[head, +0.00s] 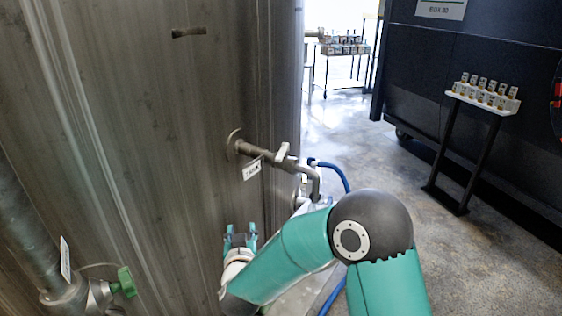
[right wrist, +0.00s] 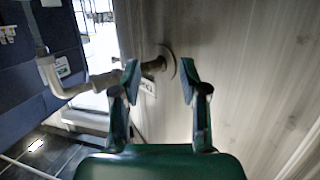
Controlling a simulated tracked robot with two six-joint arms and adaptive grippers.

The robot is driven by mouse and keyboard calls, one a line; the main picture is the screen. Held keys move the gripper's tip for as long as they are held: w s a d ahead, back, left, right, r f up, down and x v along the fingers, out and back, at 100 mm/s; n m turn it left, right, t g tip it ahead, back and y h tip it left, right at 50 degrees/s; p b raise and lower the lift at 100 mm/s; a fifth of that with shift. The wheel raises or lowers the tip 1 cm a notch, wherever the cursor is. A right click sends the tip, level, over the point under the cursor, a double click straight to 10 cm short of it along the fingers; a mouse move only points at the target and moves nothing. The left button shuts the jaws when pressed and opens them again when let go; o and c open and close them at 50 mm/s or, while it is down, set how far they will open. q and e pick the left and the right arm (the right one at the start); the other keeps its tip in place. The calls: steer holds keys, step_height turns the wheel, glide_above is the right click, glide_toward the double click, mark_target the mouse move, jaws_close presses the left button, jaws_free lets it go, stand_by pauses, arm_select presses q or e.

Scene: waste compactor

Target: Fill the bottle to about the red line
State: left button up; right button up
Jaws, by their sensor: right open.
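A metal tap pipe (head: 262,152) sticks out of the tall tank, with a small lever (head: 282,152) and a spout (head: 316,180) that bends down. A white tag hangs under it. My right gripper (head: 240,236) is below and left of the tap, close to the tank wall, partly behind my own arm. In the right wrist view my right gripper (right wrist: 158,78) is open with nothing between its fingers. The tap pipe (right wrist: 105,82) shows behind and left of the fingers there. I cannot make out the bottle with the red line. My left gripper is not in view.
The metal tank (head: 150,110) fills the left side. A green-handled valve (head: 125,282) sits low on it. A blue hose (head: 345,178) runs behind my right arm. A stand (head: 478,101) holds several small sample bottles (head: 488,90). The floor (head: 480,250) at right is clear.

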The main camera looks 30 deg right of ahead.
mark_target(281, 155)
steer(key=s+d+r+m+g+h, duration=0.1)
steer(key=s+d+r+m+h, duration=0.15)
steer(key=r, duration=0.45)
steer(key=s+d+r+m+g+h, duration=0.1)
steer(key=d+r+m+h, duration=0.1)
steer(key=r+h, duration=0.3)
steer(key=shift+y, duration=0.55)
steer(key=p+x, duration=0.1)
steer(key=x, duration=0.4)
steer(key=r+p+x, duration=0.1)
steer(key=x, duration=0.5)
steer(key=p+x, duration=0.1)
steer(key=x, duration=0.4)
steer(key=shift+w+d+r, duration=0.25)
steer(key=shift+w, duration=0.1)
jaws_close()
